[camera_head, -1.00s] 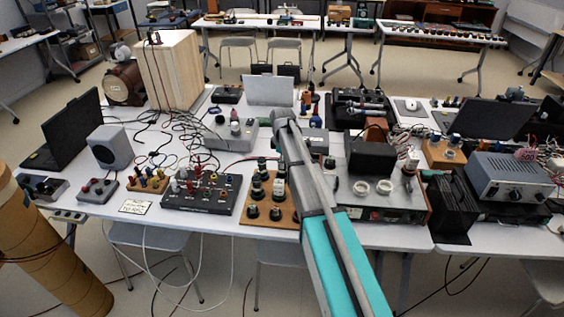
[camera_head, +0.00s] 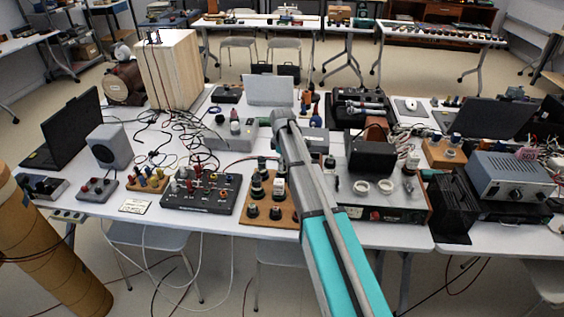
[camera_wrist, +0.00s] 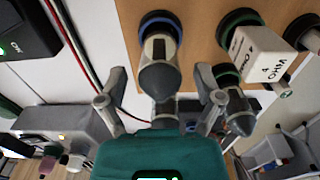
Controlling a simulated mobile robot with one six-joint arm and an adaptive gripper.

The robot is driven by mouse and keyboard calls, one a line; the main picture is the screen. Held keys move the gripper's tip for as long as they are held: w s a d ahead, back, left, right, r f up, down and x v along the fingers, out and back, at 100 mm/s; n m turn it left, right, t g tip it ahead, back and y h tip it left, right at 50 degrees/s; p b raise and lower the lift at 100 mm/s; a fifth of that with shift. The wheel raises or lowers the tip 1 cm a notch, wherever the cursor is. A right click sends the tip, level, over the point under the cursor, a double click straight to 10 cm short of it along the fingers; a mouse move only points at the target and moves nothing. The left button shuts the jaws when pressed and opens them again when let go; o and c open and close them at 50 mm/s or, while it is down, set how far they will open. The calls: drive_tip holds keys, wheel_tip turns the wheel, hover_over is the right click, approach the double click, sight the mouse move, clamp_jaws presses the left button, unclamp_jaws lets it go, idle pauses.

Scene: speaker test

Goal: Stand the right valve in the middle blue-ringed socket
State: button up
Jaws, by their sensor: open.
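In the wrist view, a valve (camera_wrist: 159,68) with a cream body and dark grey tip stands in a blue-ringed socket on a wooden board (camera_wrist: 195,35). My open gripper (camera_wrist: 160,85) has one finger on each side of this valve's tip, with gaps visible. A second dark-tipped valve (camera_wrist: 237,112) is just right of the right finger, by a green ring. Another piece below the tip is partly hidden by my gripper. In the head view, the wooden board (camera_head: 245,217) holds several dark pieces; my arm hides my gripper there.
A white labelled block (camera_wrist: 262,52) and another green ring (camera_wrist: 240,18) are close on the right. Red and white cables (camera_wrist: 70,45) run along the left. In the head view, a black panel with knobs (camera_head: 200,195) adjoins the board, and a metal amplifier (camera_head: 390,200) lies right of my arm.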

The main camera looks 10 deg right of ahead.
drive_tip(key=shift+r, duration=0.2)
wheel_tip(320, 180, up, 12)
drive_tip(key=p, duration=1.2)
drive_tip(key=shift+r, duration=0.15)
idle(0.4)
drive_tip(key=s+m, duration=1.4)
drive_tip(key=s, duration=1.5)
